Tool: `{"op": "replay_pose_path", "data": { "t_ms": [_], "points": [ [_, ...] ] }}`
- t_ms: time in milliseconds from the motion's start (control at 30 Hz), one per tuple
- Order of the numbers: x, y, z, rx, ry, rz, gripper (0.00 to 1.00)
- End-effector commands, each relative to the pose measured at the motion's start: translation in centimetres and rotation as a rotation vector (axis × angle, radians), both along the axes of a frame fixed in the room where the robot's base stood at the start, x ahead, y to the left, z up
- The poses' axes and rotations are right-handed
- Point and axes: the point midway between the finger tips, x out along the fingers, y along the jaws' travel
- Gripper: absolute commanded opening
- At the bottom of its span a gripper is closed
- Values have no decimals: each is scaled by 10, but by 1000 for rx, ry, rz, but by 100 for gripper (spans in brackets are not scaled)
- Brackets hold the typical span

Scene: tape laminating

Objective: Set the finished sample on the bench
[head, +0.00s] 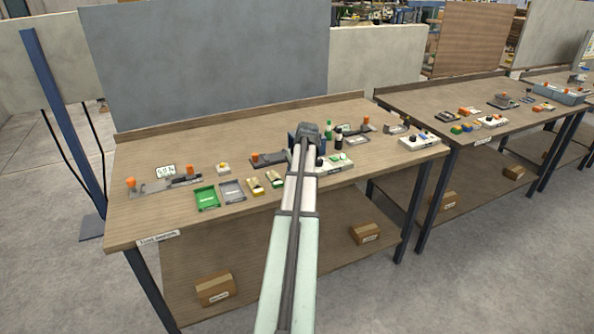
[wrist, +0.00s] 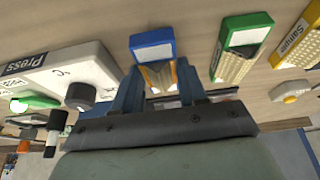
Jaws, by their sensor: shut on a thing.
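In the wrist view my gripper (wrist: 158,82) is shut on a sample (wrist: 153,48) with a blue end, a white label and a tan body. The sample lies between the two blue fingers. I cannot tell whether it touches the bench. The wooden bench (head: 140,220) stands in front of me in the head view, where my arm hides the held sample. Two similar samples, one green-ended (wrist: 243,42) and one yellow-ended (wrist: 295,40), lie to the right of my gripper in the wrist view.
A white press (wrist: 62,75) with a dark knob is close to the left of my fingers. In the head view, a green tray (head: 207,198) and a grey tray (head: 231,191) lie near the front edge. A black-topped fixture (head: 268,159) is behind them.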

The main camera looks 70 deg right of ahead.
Motion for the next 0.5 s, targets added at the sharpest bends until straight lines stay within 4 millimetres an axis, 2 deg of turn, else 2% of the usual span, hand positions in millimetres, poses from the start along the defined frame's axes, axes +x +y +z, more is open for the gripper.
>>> {"op": "replay_pose_path", "data": {
  "t_ms": [400,433,500],
  "points": [
    [0,0,-5,0,0,0,11],
    [0,0,-5,-1,-1,0,44],
    [0,0,-5,-1,-1,0,50]
  ]
}}
